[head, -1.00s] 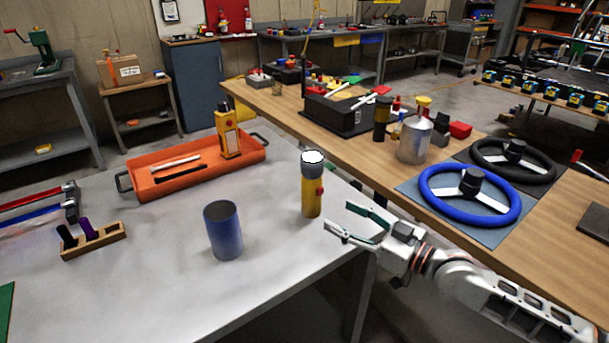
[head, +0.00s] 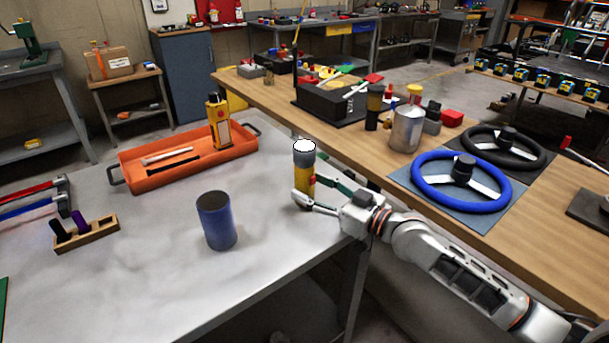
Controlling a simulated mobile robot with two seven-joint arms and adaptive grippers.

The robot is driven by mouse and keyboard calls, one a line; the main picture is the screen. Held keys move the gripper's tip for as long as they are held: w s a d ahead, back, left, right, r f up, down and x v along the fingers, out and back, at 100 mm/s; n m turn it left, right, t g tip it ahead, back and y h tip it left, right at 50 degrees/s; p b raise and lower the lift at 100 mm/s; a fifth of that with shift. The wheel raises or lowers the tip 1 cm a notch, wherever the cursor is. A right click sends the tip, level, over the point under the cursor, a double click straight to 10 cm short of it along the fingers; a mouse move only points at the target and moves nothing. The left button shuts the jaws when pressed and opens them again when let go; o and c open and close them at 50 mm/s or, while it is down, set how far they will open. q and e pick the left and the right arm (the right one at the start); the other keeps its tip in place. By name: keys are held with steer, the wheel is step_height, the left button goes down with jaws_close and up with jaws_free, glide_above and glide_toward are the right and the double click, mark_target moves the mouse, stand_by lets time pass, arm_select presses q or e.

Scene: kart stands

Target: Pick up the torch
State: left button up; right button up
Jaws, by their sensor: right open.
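The torch (head: 304,172) stands upright near the right edge of the grey table. It has a yellow body, a red button on its side, a grey head and a white lens facing up. My right gripper (head: 307,193) is open at the torch's lower body. One finger passes in front of the torch and the other is beside or behind it, partly hidden. I cannot tell whether the fingers touch it. My left gripper is not in view.
A blue cup (head: 216,221) stands left of the torch. An orange tray (head: 133,174) with a yellow bottle (head: 219,122) is behind. A wooden holder (head: 100,236) is at left. Right, a wooden bench (head: 375,165) carries a blue steering wheel (head: 417,188) and a metal can (head: 406,130).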

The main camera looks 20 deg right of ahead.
steer(key=c, duration=1.4)
steer(key=shift+r, duration=0.1)
